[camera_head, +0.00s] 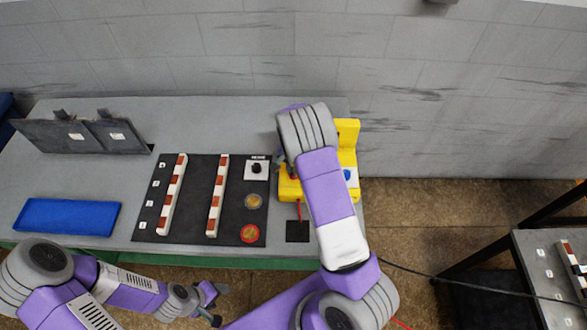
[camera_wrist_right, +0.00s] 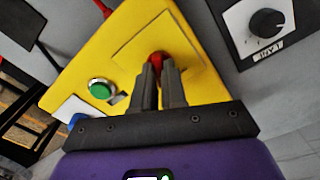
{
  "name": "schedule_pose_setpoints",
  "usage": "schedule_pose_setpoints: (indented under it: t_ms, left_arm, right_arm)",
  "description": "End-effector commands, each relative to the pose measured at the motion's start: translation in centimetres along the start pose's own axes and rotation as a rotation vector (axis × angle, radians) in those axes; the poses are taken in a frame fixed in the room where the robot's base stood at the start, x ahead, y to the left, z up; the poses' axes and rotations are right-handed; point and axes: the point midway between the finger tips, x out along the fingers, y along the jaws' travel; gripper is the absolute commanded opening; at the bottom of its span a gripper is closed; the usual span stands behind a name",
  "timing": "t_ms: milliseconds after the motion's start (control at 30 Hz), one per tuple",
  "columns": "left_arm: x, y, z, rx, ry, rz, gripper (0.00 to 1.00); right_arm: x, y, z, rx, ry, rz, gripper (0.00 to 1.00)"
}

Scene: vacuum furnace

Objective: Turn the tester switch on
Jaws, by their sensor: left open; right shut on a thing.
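The yellow tester (camera_head: 348,132) stands at the right end of the workbench, partly hidden by my right arm in the head view. It also fills the middle of the right wrist view (camera_wrist_right: 150,25), with a red switch (camera_wrist_right: 156,57) and a green button (camera_wrist_right: 102,89) on its face. My right gripper (camera_wrist_right: 159,66) is shut on the red switch, whose top shows between the fingertips. The switch's setting cannot be read. My left gripper (camera_head: 215,299) is open and empty in front of the bench's near edge.
A black panel (camera_head: 190,225) with two striped bars and a black knob (camera_head: 257,168) lies left of the tester. A blue tray (camera_head: 67,216) and dark upright plates (camera_head: 80,135) are further left. A red cable runs from the tester. Another table (camera_head: 545,265) stands at right.

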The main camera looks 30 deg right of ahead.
Motion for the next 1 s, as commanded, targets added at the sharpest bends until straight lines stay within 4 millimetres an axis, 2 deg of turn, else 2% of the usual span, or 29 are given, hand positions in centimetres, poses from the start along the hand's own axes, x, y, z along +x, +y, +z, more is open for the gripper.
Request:
schedule_pose_setpoints:
  t_ms: [633, 667, 800, 833, 1000]
  left_arm:
    - [-0.08, 0.03, 0.00, 0.000, 0.000, 0.000, 0.59]
    - [-0.08, 0.03, 0.00, 0.000, 0.000, 0.000, 0.59]
    - [-0.07, 0.03, 0.01, 0.000, 0.000, 0.000, 0.59]
    - [-0.07, 0.03, 0.01, 0.000, 0.000, 0.000, 0.59]
    - [-0.07, 0.03, 0.01, 0.000, 0.000, 0.000, 0.59]
  right_arm:
    - [-0.01, -0.01, 0.03, 0.057, -0.001, 0.000, 0.00]
    - [-0.01, -0.01, 0.03, 0.057, -0.001, 0.000, 0.13]
    - [-0.01, -0.01, 0.02, 0.056, -0.001, 0.000, 0.35]
    - [-0.01, -0.01, 0.02, 0.056, -0.001, 0.000, 0.37]
    - [0.00, -0.01, 0.02, 0.055, 0.000, 0.000, 0.37]
